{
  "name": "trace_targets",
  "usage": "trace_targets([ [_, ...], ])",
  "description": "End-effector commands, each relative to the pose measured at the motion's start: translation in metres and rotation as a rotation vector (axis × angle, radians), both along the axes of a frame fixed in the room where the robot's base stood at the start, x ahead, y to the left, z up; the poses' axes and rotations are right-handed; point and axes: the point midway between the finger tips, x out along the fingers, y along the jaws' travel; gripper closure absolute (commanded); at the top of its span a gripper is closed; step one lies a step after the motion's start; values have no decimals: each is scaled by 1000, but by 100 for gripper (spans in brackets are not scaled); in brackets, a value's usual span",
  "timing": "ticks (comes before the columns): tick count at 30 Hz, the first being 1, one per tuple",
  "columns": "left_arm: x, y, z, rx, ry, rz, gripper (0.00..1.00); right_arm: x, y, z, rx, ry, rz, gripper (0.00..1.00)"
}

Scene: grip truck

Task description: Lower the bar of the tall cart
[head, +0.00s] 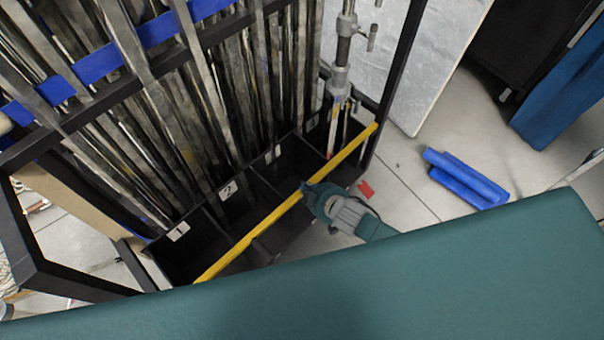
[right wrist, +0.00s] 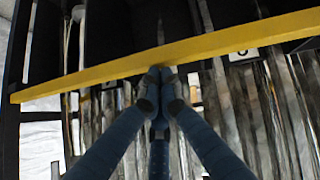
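The yellow bar (head: 265,223) runs slantwise across the front of the tall black-framed cart (head: 120,45), above its numbered bottom compartments. In the right wrist view the bar (right wrist: 225,42) crosses the upper part of the picture. My right gripper (head: 306,189) is at the middle of the bar. In the right wrist view its two fingers (right wrist: 165,82) are together, with the tips at the bar's edge and nothing visible between them. I cannot tell whether the tips press on the bar or only lie beside it. My left gripper is not in view.
Long metal rods and pipes (head: 270,70) stand in the cart. Blue rolls (head: 465,180) and a small red piece (head: 366,189) lie on the floor at right. A pale board (head: 425,55) leans behind the cart. Open floor lies right of the cart.

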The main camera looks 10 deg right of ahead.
Motion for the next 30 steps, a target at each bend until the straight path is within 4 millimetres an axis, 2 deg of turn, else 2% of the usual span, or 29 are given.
trace_targets([
  [1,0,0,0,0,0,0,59,-7,-3,-8,-9,20,-4,100],
  [5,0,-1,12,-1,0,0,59,-6,-4,3,-10,18,-4,100],
  [12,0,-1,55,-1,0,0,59,6,-8,52,-3,2,-4,100],
  [14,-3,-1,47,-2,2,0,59,-7,-15,53,-4,3,-2,100],
  [21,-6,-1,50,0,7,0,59,-37,-33,91,-2,-2,-1,100],
  [30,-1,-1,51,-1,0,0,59,-54,-43,111,-1,-3,-2,100],
])
